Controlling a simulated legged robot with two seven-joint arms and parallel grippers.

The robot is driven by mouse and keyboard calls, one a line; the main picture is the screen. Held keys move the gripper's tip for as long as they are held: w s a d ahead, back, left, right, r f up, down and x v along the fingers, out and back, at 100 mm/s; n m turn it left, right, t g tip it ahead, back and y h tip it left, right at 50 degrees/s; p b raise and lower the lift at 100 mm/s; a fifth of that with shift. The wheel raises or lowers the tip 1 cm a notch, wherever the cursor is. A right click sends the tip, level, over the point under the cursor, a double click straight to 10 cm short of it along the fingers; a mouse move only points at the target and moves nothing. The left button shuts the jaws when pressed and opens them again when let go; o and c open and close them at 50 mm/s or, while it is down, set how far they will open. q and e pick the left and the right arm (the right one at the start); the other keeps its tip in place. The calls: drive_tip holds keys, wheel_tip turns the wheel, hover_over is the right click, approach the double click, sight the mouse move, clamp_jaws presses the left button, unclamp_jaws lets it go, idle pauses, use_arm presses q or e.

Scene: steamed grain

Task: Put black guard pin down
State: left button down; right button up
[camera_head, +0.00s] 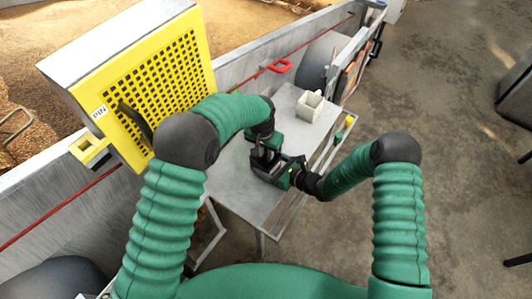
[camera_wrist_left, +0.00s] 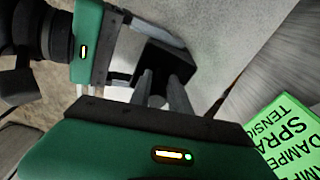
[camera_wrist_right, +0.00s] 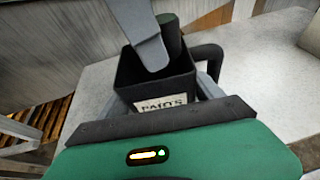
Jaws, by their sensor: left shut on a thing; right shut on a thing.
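The black parts bin (camera_wrist_right: 155,78), with a white PARTS label and a side handle, is gripped by my right gripper (camera_head: 284,172) above the grey table. My left gripper (camera_head: 264,157) is over the bin, its fingers pointing down into the opening. In the left wrist view its fingers (camera_wrist_left: 163,92) are close together at the black bin (camera_wrist_left: 165,62). A dark rod (camera_wrist_right: 170,38), apparently the black guard pin, shows beside a left finger at the bin's mouth. Its lower end is hidden, and I cannot tell whether it touches the bin floor.
The grey table (camera_head: 235,180) carries a white open container (camera_head: 310,105) at the back. A yellow perforated guard (camera_head: 165,80) with a PIN label stands at left, beside a grain trough (camera_head: 60,40). A green card (camera_wrist_left: 285,130) with text lies by the left gripper.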

use_arm(q)
drive_tip(key=shift+f, duration=0.65)
drive_tip(key=c, duration=1.5)
unclamp_jaws()
use_arm(e)
drive_tip(key=o, duration=1.5)
use_arm(q)
wheel_tip(320, 180, up, 12)
drive_tip(key=s, duration=0.1)
drive_tip(key=shift+s+a, duration=0.2)
drive_tip(key=shift+a, duration=0.15)
use_arm(e)
drive_tip(key=shift+d, duration=0.1)
